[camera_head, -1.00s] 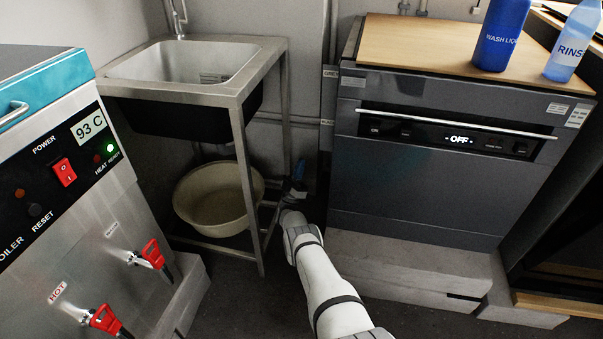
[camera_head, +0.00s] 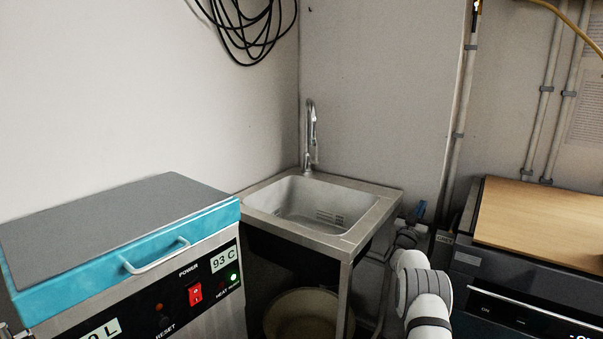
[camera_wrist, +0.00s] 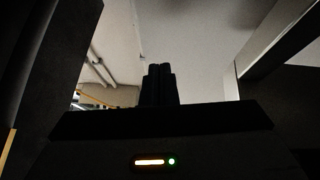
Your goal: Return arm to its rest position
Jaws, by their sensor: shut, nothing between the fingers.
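My arm, white with dark bands, rises from the lower right of the head view, between the sink stand and the dark appliance. My gripper (camera_head: 422,210) shows only as a small dark and blue shape beyond the wrist, close to the sink's right edge, and its fingers are hard to make out there. In the wrist view my gripper (camera_wrist: 159,72) has its dark fingers together, with nothing visible between them. A pale wall and pipes show beyond the fingertips.
The steel sink (camera_head: 376,213) stands beside the arm, with a basin (camera_head: 300,318) below it. The dark appliance (camera_head: 520,270) with a wooden top (camera_head: 540,222) is close on the right.

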